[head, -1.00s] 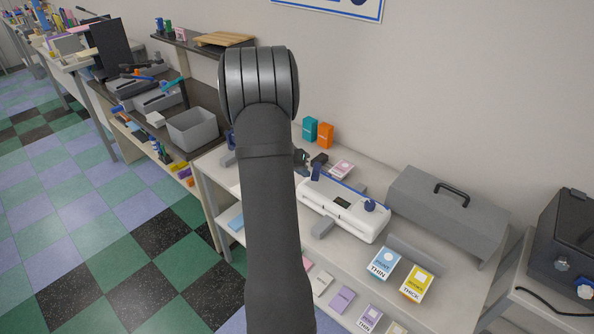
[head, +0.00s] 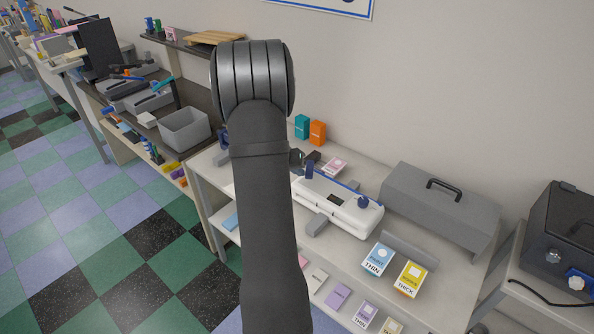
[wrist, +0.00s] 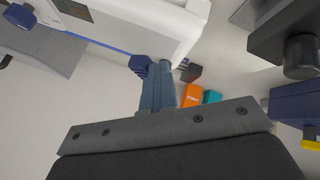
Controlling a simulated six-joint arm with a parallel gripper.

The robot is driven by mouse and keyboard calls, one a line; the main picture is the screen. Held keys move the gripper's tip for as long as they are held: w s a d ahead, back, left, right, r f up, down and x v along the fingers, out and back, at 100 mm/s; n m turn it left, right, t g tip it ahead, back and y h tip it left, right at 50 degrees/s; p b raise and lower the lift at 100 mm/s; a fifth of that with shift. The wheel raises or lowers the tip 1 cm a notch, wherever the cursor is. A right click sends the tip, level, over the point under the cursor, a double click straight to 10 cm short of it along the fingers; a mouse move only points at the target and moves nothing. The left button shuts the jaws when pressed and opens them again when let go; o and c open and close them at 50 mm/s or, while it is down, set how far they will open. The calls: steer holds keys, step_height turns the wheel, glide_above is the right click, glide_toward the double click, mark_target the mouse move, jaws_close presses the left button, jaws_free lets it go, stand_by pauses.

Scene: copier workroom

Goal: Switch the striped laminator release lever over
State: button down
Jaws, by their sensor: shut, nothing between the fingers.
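The white laminator (head: 345,216) sits on the pale bench to the right of my arm in the head view. An upright blue lever (head: 309,169) stands at its left back end, and a blue knob (head: 363,201) is at its right end. I cannot make out stripes on either. In the wrist view the laminator (wrist: 170,28) is at the top, with a blue part (wrist: 140,65) at its near corner. My gripper (wrist: 160,68) is shut and empty right beside that blue part; whether they touch is unclear. In the head view my arm largely hides the gripper.
A grey case (head: 440,210) with a black handle stands right of the laminator. Orange (head: 318,132) and teal (head: 302,127) boxes stand behind it by the wall. Blue (head: 377,259) and yellow (head: 411,278) card packs lie in front. A dark machine (head: 560,235) is at far right.

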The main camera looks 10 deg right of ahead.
mark_target(309, 175)
steer(key=shift+s+d+n+t+y, duration=0.5)
steer(key=shift+d+n+t, duration=0.15)
steer(key=shift+n, duration=0.55)
steer(key=d+n, duration=0.1)
steer(key=n+t+y, duration=0.1)
steer(key=shift+s+d+n, duration=0.3)
steer(key=shift+d, duration=1.95)
steer(key=shift+a, duration=0.1)
steer(key=shift+s+a, duration=0.2)
steer(key=shift+s, duration=0.05)
steer(key=shift+s+a, duration=1.05)
steer(key=shift+a, duration=0.15)
steer(key=s+r, duration=0.6)
steer(key=r, duration=0.2)
steer(key=shift+s+a, duration=0.15)
steer(key=shift+a, duration=0.3)
